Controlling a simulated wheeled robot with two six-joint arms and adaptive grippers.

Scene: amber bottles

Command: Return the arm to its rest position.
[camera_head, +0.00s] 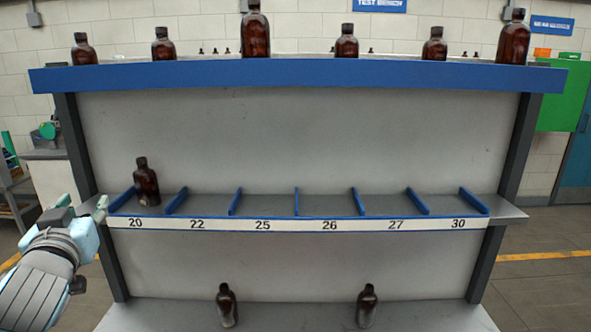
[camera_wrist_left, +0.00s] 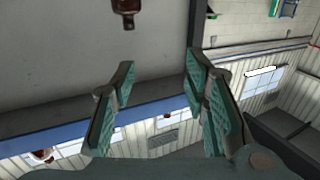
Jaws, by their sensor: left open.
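My left gripper (camera_head: 102,207) is at the left of the head view, beside the left end of the middle shelf. It is open and empty; in the left wrist view its two teal-padded fingers (camera_wrist_left: 160,95) stand apart with nothing between them. An amber bottle (camera_head: 147,184) stands upright in the slot marked 20, just right of the gripper and apart from it. An amber bottle also shows at the top of the left wrist view (camera_wrist_left: 125,12). My right gripper is in neither view.
The middle shelf (camera_head: 300,224) has blue dividers and slots labelled 20 to 30; the slots right of 20 are empty. Several amber bottles stand on the blue-edged top shelf (camera_head: 300,77). Two bottles (camera_head: 227,308) (camera_head: 366,308) stand on the bottom shelf. Open floor lies left of the rack.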

